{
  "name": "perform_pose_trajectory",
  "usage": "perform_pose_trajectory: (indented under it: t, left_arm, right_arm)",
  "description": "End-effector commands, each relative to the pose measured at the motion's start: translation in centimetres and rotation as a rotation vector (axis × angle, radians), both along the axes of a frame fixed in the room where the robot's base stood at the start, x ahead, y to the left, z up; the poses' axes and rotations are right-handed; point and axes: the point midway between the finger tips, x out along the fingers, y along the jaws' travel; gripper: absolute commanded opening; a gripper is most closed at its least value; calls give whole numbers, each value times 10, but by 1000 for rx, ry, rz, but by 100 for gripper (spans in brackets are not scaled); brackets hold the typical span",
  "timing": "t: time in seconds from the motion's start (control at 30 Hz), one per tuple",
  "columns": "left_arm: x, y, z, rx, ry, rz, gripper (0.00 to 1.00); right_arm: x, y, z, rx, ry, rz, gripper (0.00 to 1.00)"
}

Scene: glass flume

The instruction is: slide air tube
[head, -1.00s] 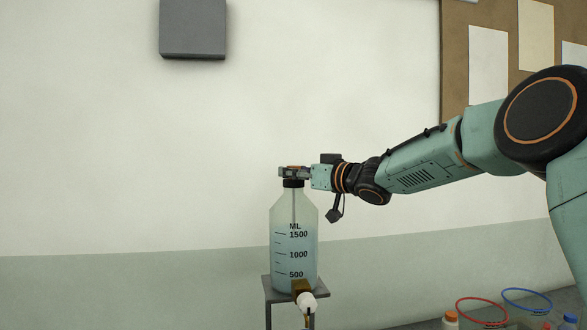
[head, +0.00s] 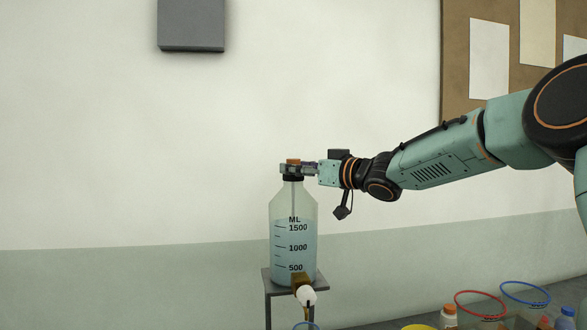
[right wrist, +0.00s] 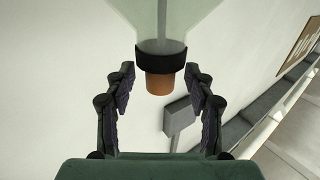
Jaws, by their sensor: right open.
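A clear bottle (head: 305,207) with black volume marks stands upright, holding pale blue liquid. It has a black collar (head: 293,178) at its neck and an orange-brown stopper (head: 293,161) on top. A thin grey tube (head: 294,200) runs down inside the bottle from the neck. My right gripper (head: 290,169) is at the neck from the right. In the right wrist view, its two fingers are open on either side of the stopper (right wrist: 160,84), with visible gaps and no contact. The tube also shows there through the glass (right wrist: 172,20). My left gripper is out of view.
The bottle stands on a small grey metal stand (head: 281,283). A white-ended tap (head: 306,296) sticks out at its base. Red (head: 480,303) and blue (head: 525,292) rings and small capped bottles are at the lower right. A grey box (head: 191,25) hangs on the wall. Left of the bottle is free.

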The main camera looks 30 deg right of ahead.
Motion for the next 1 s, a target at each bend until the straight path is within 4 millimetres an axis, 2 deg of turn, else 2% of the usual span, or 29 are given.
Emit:
perform_pose_trajectory:
  t: [0.2, 0.4, 1.0]
  left_arm:
    - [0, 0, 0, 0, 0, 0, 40]
    - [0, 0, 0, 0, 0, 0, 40]
    - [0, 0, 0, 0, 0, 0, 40]
  right_arm:
    - [-32, -11, 1, 5, -2, 0, 54]
    - [-48, -16, 0, 1, 0, 0, 54]
    - [-50, -17, -1, -2, 2, 0, 54]
